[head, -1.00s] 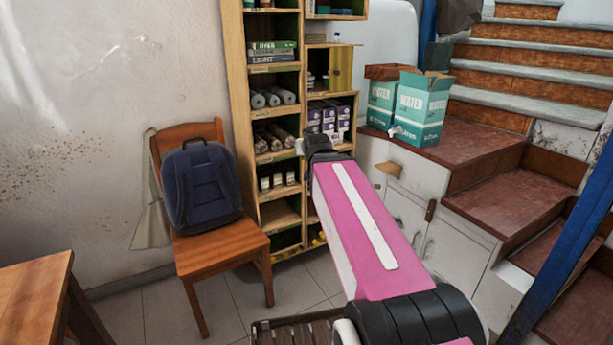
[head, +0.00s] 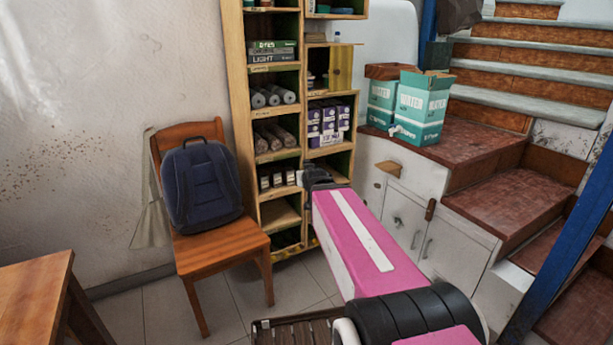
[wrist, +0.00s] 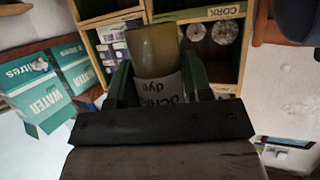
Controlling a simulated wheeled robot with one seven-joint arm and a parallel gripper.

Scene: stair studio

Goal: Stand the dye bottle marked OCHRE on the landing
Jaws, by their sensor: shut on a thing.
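The OCHRE dye bottle (wrist: 153,52) shows in the wrist view, an ochre-yellow body with a pale label reading "OCHRE dye". My gripper (wrist: 155,88) is shut on it, one green finger on each side. In the head view my gripper (head: 316,176) is at the front of the shelf unit, and the bottle is hidden there. The landing (head: 485,152) is the red-tiled platform at the right, at the foot of the upper stairs.
Two WATER cartons (head: 420,112) stand on the landing's left part; bare tile shows right of them. The wooden shelf unit (head: 235,75) holds rolls, boxes and jars. A chair (head: 215,240) bears a blue backpack (head: 200,185). A blue post (head: 560,245) crosses the right side.

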